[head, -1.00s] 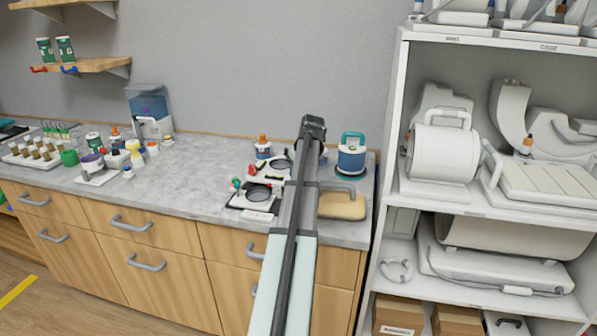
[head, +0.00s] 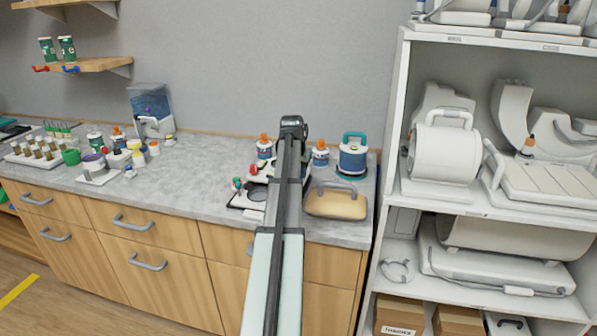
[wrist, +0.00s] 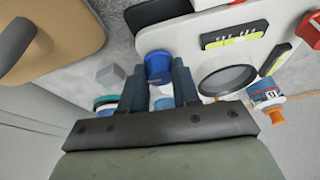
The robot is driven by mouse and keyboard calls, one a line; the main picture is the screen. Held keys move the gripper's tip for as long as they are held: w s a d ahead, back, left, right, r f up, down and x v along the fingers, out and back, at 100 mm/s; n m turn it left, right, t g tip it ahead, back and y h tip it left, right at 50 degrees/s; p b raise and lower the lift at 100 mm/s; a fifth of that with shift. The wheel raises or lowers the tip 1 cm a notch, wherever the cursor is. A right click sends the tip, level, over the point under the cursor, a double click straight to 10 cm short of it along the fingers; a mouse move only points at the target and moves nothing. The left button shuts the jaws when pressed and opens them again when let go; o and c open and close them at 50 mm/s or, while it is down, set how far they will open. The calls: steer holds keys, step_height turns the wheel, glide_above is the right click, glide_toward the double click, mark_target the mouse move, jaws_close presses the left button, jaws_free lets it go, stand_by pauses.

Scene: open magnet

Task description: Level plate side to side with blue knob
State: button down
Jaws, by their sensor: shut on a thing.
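The white plate (wrist: 195,32) with a round dark disc (wrist: 226,80) fills the upper middle of the wrist view. The blue knob (wrist: 158,67) sits at its near left edge. My gripper (wrist: 160,80) is shut on the blue knob, with one dark finger on each side. A yellow-green level vial (wrist: 233,38) lies on the plate, and a second vial (wrist: 274,59) is at its right side; their bubbles are too small to read. A red knob (wrist: 311,29) stands at the right edge. In the head view my arm hides my fingertips, the blue knob and much of the plate (head: 262,169).
A tan block with a grey handle (head: 335,205) lies right of my arm. A teal-topped jar (head: 352,158) and orange-capped bottles (head: 320,155) stand behind. A second white-and-black stand (head: 246,199) is left of my arm. A white shelf (head: 391,150) bounds the right side.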

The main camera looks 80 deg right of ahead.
steer(key=shift+m+g, duration=0.3)
steer(key=shift+m, duration=0.3)
steer(key=c, duration=0.8)
jaws_free()
steer(key=shift+r, duration=0.1)
steer(key=v, duration=1.3)
steer(key=shift+a+r, duration=0.1)
steer(key=shift+r, duration=0.2)
